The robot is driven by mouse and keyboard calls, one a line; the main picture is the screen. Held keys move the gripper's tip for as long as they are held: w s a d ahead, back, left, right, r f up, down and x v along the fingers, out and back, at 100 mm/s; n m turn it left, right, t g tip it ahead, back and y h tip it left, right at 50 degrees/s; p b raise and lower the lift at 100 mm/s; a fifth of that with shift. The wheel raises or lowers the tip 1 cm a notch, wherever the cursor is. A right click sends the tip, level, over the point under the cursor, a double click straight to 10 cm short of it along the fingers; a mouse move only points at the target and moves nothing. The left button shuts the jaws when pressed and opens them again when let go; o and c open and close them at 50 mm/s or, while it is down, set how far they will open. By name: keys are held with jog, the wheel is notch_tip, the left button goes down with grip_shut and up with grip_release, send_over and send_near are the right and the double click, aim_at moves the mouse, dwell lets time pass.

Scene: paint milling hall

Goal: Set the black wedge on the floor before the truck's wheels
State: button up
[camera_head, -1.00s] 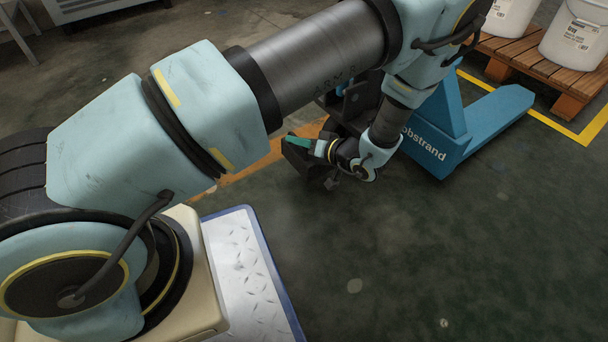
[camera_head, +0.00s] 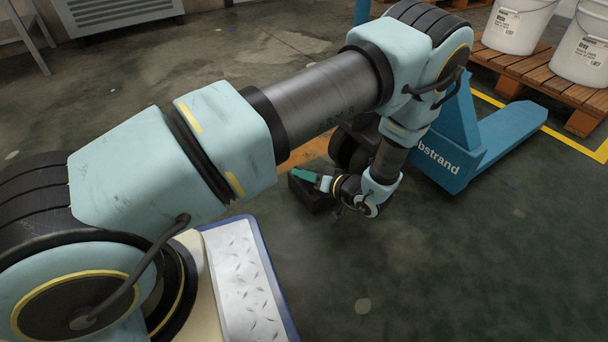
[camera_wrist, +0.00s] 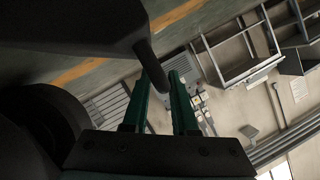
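The black wedge (camera_head: 314,196) is low at the floor in the head view, left of the blue pallet truck (camera_head: 462,135). A black wheel of the truck (camera_head: 350,148) stands just behind it. I cannot tell whether the wedge touches the floor or the wheel. My gripper (camera_head: 308,176) has green fingers and reaches in from the right at the wedge's top. In the wrist view, a dark bar of the wedge (camera_wrist: 152,70) lies between the fingers of my gripper (camera_wrist: 160,82), closely flanked by both. The wedge's broad body fills the upper left there.
A wooden pallet (camera_head: 545,75) with white buckets (camera_head: 515,22) stands at the back right, inside a yellow floor line. An orange floor stripe (camera_head: 306,152) runs behind the wedge. The green floor in front of the truck is clear.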

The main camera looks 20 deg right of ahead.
jog(key=shift+o, duration=1.4)
jog(key=p+v, duration=0.5)
jog(key=v, duration=0.6)
jog(key=w+a+r+n+g+y, duration=0.1)
jog(key=w+a+r+g, duration=0.3)
jog(key=a+r+g, duration=0.4)
jog(key=w+a+r+n+g, duration=0.1)
jog(key=w+a+r+g, duration=0.25)
jog(key=a+r, duration=0.4)
jog(key=s+a+r+h, duration=0.1)
jog(key=a+r+h, duration=0.2)
jog(key=a+r, duration=0.3)
jog(key=s+a+r+m+h, duration=0.1)
jog(key=a+r+h, duration=0.3)
jog(key=a, duration=0.9)
notch_tip(320, 180, up, 2)
jog(key=shift+r, duration=0.25)
jog(key=shift+r, duration=0.1)
